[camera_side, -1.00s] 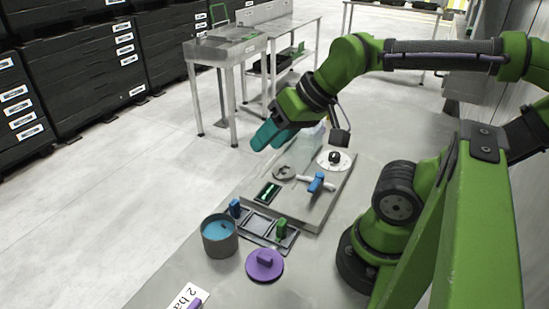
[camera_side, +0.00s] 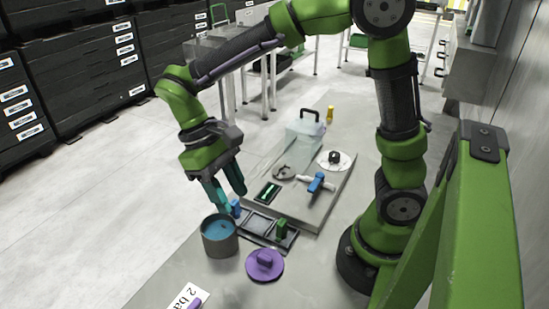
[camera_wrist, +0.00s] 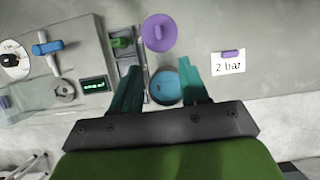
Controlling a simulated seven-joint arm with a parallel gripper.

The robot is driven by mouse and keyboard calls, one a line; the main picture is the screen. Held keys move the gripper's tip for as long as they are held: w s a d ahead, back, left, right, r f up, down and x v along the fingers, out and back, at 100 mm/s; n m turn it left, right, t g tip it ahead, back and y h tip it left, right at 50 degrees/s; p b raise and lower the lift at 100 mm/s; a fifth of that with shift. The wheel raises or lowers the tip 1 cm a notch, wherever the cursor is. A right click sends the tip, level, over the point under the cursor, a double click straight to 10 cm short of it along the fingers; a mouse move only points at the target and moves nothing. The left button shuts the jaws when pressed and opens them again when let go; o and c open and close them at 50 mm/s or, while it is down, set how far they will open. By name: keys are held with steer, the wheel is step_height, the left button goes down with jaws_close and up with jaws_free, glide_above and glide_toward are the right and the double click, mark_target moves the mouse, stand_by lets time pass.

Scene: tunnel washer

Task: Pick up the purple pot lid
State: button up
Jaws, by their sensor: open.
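The purple pot lid (camera_side: 264,266) lies flat on the table near its front edge, with a small purple block-shaped handle on top. It also shows in the wrist view (camera_wrist: 159,33), beyond the fingertips. The pot (camera_side: 219,237) with blue contents stands just left of the lid, uncovered; in the wrist view its blue inside (camera_wrist: 166,87) appears between the fingers. My gripper (camera_side: 231,202) is open and empty, pointing down above and behind the pot, up and to the left of the lid. Its teal fingers (camera_wrist: 163,80) are spread apart.
A raised panel (camera_side: 318,209) with a blue-handled valve and gauge stands beyond. A "2 bar" card (camera_side: 184,298) with a purple piece lies at the front. Table around the lid's right is clear.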

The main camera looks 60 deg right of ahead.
glide_above(263, 256)
steer(key=w, duration=0.2)
steer(key=f, duration=0.9)
steer(key=shift+w+a+f, duration=0.1)
steer(key=shift+w+f, duration=0.1)
steer(key=shift+f, duration=0.2)
steer(key=x, duration=0.5)
steer(key=shift+f, duration=0.3)
jaws_close()
